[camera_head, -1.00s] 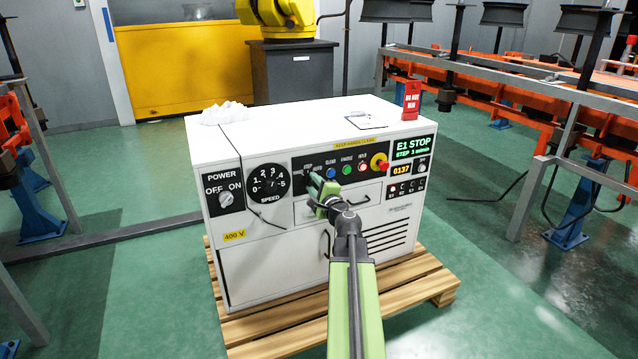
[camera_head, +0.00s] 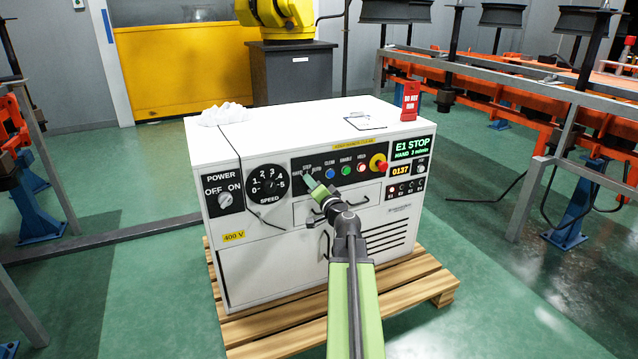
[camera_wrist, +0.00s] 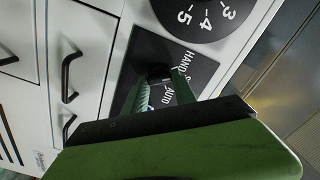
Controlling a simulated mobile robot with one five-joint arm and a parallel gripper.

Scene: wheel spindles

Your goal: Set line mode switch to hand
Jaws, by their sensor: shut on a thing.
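The line mode switch is a dark knob (camera_wrist: 158,73) on the black panel, with HAND, STEP and AUTO lettering around it. In the head view my gripper (camera_head: 313,184) reaches the panel just below this lettering and largely hides the knob. In the wrist view the two green fingers (camera_wrist: 165,90) are closed around the knob. The display (camera_head: 414,147) on the cabinet reads E1 STOP, with HAND and a small line of text below. The knob's exact pointing direction is hidden by the fingers.
Drawer and door handles stick out below. A red tag (camera_head: 410,100) stands on top.

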